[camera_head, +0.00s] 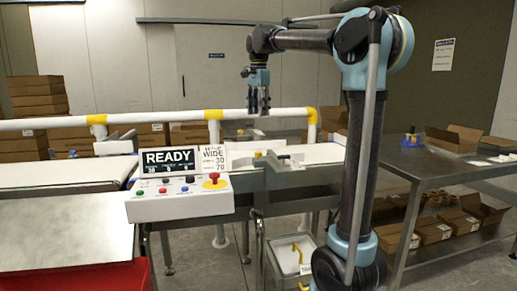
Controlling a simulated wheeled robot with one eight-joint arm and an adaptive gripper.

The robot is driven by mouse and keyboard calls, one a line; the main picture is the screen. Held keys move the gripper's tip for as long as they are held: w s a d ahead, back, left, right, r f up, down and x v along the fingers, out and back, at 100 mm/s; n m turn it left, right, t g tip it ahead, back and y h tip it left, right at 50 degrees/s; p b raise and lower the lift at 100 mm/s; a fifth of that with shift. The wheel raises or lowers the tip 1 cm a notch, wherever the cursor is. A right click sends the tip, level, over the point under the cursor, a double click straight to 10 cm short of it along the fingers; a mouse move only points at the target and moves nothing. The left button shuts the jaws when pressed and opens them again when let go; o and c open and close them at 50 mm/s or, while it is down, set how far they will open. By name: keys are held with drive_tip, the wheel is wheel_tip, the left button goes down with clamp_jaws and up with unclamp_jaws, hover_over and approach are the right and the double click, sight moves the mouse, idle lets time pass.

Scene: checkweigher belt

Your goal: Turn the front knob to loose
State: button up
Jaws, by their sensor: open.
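A small yellow knob-like part (258,154) sits on a grey guide block (278,161) at the near side of the belt (320,153). It looks like the front knob, but its setting is too small to read. A similar small knob (241,132) shows farther back. My gripper (259,112) points down in the air above and behind the near knob, well apart from it. Its jaws are open and empty.
A control box (180,200) with buttons, a red stop knob and a READY display stands left of the guide. A white rail (160,118) with yellow joints runs behind. A steel table (440,165) with an open carton is at right. A red bin (80,278) is front left.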

sight(258, 155)
wheel_tip(258, 155, down, 17)
drive_tip(key=shift+r, duration=0.1)
idle(0.5)
drive_tip(key=c, duration=1.1)
